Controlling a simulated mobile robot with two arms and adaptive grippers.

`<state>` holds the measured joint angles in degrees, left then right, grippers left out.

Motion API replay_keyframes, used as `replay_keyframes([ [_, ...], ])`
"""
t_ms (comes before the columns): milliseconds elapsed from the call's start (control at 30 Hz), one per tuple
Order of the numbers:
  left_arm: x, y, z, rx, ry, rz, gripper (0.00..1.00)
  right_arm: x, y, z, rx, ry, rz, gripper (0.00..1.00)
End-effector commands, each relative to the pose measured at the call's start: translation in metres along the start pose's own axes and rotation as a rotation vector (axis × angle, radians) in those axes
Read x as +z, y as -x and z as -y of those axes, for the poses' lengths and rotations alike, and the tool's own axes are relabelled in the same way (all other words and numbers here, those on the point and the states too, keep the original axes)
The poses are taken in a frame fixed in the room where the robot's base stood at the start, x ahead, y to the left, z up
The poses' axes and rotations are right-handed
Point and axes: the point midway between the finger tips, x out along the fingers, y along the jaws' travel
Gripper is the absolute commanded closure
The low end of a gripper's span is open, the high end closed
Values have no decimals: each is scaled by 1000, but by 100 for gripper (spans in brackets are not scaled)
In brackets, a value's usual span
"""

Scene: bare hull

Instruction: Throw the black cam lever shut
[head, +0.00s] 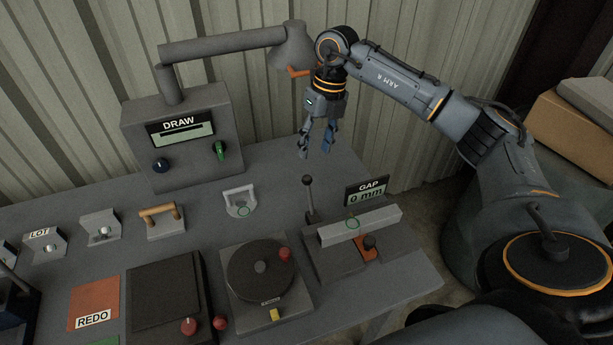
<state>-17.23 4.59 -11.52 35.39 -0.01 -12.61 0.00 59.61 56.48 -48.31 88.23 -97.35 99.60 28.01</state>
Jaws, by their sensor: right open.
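The black cam lever (309,196) is a thin rod with a round knob on top. It stands nearly upright at the left end of a grey clamp fixture (335,262) on the bench. A sign (367,192) on the fixture reads "GAP 0 mm". My left gripper is not in view.
A grey lamp (222,45) arches over a box (180,135) labelled "DRAW". A round turntable (261,270) stands left of the fixture. Handles (161,219), an orange "REDO" pad (93,302) and a dark plate fill the left bench. A cardboard box (570,125) is at right.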

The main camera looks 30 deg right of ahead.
Motion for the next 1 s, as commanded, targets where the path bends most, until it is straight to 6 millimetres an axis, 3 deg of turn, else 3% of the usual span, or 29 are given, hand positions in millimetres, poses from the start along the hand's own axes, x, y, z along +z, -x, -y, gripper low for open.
replay_keyframes([
  [300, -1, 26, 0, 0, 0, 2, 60, -1, -66, -2, 4, 1, -5, 52],
  [500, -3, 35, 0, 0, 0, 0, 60, 0, -96, -2, 4, 1, -2, 52],
  [700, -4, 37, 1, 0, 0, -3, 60, 0, -108, -2, 4, 3, 0, 52],
  [933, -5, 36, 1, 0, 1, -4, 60, 0, -110, -2, 4, 3, 0, 52],
  [967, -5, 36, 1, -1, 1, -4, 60, 0, -110, -2, 4, 3, 0, 54],
  [1000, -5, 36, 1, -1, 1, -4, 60, 0, -110, -2, 4, 3, 0, 62],
])
